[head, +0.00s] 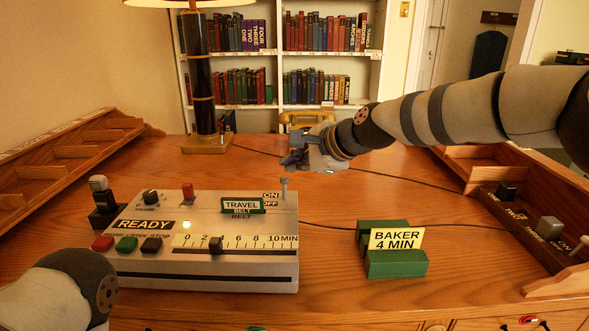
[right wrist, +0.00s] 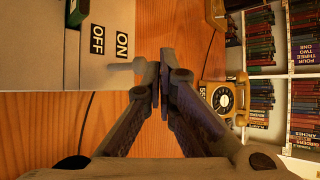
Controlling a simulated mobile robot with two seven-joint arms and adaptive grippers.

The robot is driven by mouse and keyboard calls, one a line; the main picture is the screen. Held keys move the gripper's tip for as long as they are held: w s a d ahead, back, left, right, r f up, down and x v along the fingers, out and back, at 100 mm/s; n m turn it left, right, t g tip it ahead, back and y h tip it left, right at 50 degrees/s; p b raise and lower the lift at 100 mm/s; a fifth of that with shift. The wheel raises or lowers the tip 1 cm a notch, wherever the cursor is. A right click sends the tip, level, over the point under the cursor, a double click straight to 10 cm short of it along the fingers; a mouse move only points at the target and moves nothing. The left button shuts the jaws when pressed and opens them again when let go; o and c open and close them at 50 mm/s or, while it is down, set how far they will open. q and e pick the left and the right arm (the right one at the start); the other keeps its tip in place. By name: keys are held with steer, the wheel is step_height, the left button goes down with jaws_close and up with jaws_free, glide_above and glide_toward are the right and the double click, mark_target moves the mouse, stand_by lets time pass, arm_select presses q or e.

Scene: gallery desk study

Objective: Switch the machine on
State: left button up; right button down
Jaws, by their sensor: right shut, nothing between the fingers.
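The machine (head: 225,258) is a grey console on the desk, with a READY label, colored buttons and a minute slider. A small lever switch (head: 284,187) stands at its right back corner beside the ON and OFF labels. The lever (right wrist: 125,67) also shows in the right wrist view, close to the fingertips. Which way it is set I cannot tell. My right gripper (head: 290,161) is shut and empty, just behind and above the lever; in the right wrist view its fingertips (right wrist: 159,68) meet. My left arm shows at bottom left, but its gripper is out of frame.
A green holder (head: 397,264) with a BAKER 4 MIN card stands right of the machine. A yellow telephone (head: 308,118) and a lamp (head: 206,143) stand at the back. Wooden racks flank the desk.

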steer(key=shift+f, duration=0.1)
arm_select(q)
steer(key=w+r+t+p, duration=0.1)
steer(key=w+r+p, duration=0.2)
steer(key=w+r, duration=0.1)
steer(key=shift+w+d+t, duration=0.2)
steer(key=shift+d+t, duration=0.1)
steer(key=shift+d, duration=0.15)
arm_select(e)
steer(key=s+d+r, duration=0.5)
steer(key=d+r, duration=0.2)
steer(key=r, duration=0.3)
steer(key=shift+s+d+r, duration=0.15)
steer(key=shift+d+r, duration=0.1)
steer(key=shift+d, duration=0.05)
